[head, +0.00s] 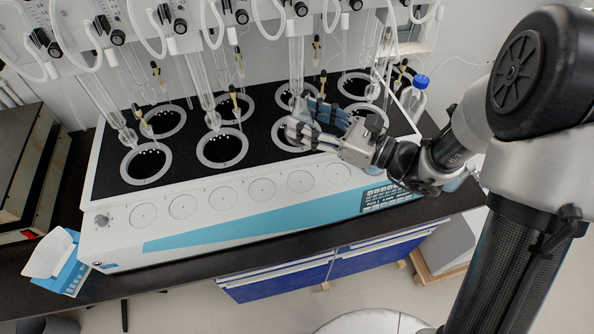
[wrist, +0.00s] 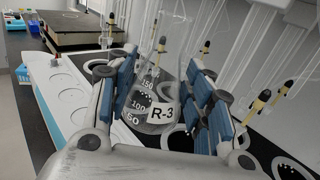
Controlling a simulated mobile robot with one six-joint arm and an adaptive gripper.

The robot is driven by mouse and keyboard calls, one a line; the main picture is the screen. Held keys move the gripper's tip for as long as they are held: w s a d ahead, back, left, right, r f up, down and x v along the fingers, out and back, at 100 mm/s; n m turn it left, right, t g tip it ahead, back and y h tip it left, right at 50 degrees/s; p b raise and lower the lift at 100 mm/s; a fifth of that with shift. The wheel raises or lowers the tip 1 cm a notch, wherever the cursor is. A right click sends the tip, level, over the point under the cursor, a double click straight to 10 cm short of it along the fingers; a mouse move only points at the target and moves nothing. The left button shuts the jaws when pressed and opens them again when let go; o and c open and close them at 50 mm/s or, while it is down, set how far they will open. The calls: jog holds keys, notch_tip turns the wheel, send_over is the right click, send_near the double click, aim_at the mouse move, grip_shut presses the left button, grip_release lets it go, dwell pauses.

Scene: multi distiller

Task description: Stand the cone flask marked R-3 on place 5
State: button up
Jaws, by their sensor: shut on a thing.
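My gripper (head: 322,128) is shut on a clear cone flask (wrist: 152,118) marked R-3, which fills the space between the blue finger pads in the wrist view. The flask looks close to upright, with its label facing the wrist camera. In the head view the fingers hide most of it. The gripper is over the right half of the multi distiller (head: 110,184), near a front-row ring (head: 280,143). I cannot tell whether the flask's base touches anything. No place numbers are readable, so I cannot tell which ring is place 5.
Rings on the left, such as one front-row ring (head: 222,163), look empty. Glass tubes (head: 200,85) hang above the rings, close around the gripper. A blue-capped bottle (head: 414,98) stands at the right end. A white and blue device (head: 62,262) sits at the bench's left front.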

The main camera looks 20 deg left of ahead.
notch_tip(320, 180, down, 19)
jog(key=b, duration=0.5)
jog(key=shift+f, duration=0.1)
jog(key=shift+f+b, duration=0.2)
jog(key=shift+b, duration=0.15)
jog(key=o, duration=1.2)
jog(key=shift+c, duration=0.2)
jog(key=shift+r, duration=0.15)
